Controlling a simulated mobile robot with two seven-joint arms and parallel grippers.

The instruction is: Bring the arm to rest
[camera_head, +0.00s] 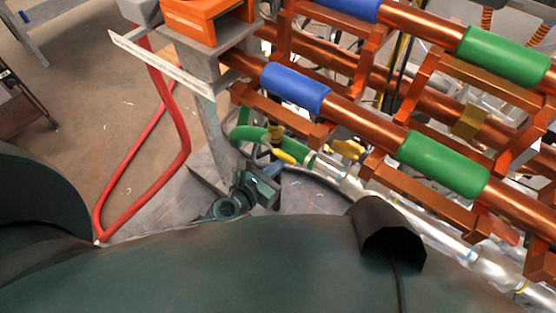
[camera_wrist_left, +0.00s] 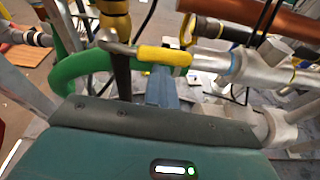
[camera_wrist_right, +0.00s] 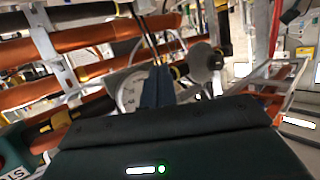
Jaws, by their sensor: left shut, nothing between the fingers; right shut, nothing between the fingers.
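My left gripper (camera_head: 271,173) shows small beyond my dark green body in the head view, beside the lower pipes. In the left wrist view, its blue-grey fingers (camera_wrist_left: 164,88) are together and empty. They point toward a yellow-handled valve lever (camera_wrist_left: 163,55) and a green curved pipe (camera_wrist_left: 85,68); whether they touch anything is not clear. In the right wrist view, my right gripper (camera_wrist_right: 157,88) has its fingers together and empty, in front of a round white gauge (camera_wrist_right: 130,90). The right gripper does not show in the head view.
Copper pipes with blue (camera_head: 295,88) and green sleeves (camera_head: 443,163) fill the right of the head view. Open floor (camera_head: 75,105) lies at the left.

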